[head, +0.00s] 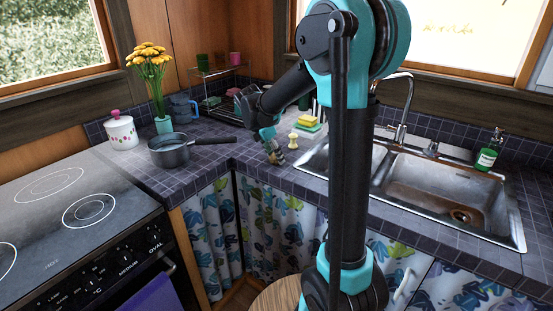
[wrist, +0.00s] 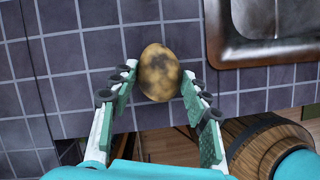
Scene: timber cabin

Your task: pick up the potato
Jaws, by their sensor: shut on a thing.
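The potato (wrist: 159,72) is brown with dark patches. In the wrist view it sits between the two fingertips of my gripper (wrist: 158,88), with a pad touching it on each side. My gripper is shut on it, over the tiled counter near its front edge. In the head view my gripper (head: 273,150) is small, at the counter's edge left of the sink, and the potato is hard to make out there. I cannot tell whether the potato touches the counter.
A dark saucepan (head: 170,152) stands left on the counter, its handle pointing toward my gripper. A pale chess-piece-like object (head: 293,141) and a yellow sponge (head: 308,121) are close by on the right. The steel sink (head: 440,185) lies right. A wooden barrel-like stool (wrist: 262,145) stands below the edge.

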